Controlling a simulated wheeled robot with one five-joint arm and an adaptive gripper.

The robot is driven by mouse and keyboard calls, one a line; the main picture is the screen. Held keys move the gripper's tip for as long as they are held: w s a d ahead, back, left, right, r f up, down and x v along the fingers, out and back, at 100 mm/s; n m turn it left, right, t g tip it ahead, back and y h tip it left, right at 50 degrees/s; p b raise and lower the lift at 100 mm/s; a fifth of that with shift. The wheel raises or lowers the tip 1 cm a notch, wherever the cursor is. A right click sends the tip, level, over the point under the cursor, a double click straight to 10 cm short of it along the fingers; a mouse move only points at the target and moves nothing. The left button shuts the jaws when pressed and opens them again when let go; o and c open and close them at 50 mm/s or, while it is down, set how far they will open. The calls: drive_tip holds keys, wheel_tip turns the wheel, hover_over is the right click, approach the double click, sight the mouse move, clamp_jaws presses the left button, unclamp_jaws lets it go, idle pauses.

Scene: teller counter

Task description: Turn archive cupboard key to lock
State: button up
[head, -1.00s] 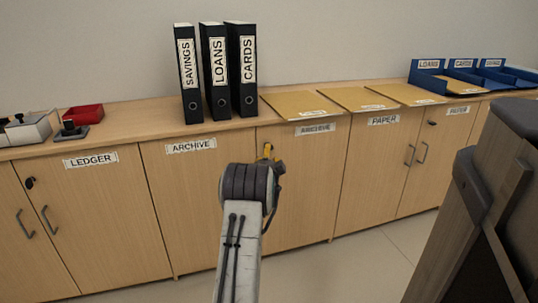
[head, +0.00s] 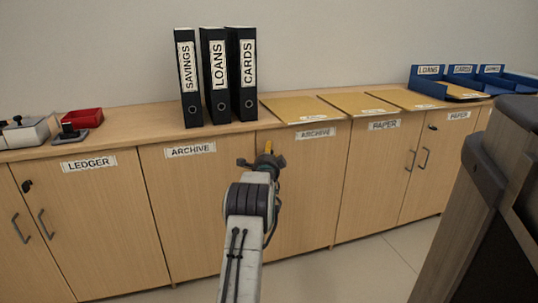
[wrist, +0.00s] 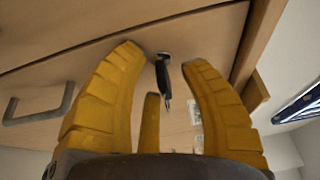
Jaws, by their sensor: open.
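The archive cupboard has two wooden doors, the left door (head: 200,215) and the right door (head: 305,185), each with an ARCHIVE label. My gripper (head: 268,148) is in front of the right door, near its upper left corner. In the wrist view its yellow fingers (wrist: 163,58) are spread open, one on each side of a dark key (wrist: 165,78) at the cupboard lock. A third finger shows lower down. The key stands between the fingers with visible gaps on both sides. In the head view my gripper and arm hide the key and lock.
Black binders (head: 217,75) and tan folders (head: 300,108) stand and lie on the counter top above. Blue trays (head: 430,86) are at the right. The ledger cupboard (head: 90,220) is on the left, the paper cupboard (head: 375,180) on the right. A door handle (wrist: 38,112) shows in the wrist view.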

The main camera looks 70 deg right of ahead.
clamp_jaws()
idle(0.4)
drive_tip(key=shift+n+h, duration=0.6)
drive_tip(key=shift+n, duration=0.8)
unclamp_jaws()
drive_tip(key=shift+a, duration=0.15)
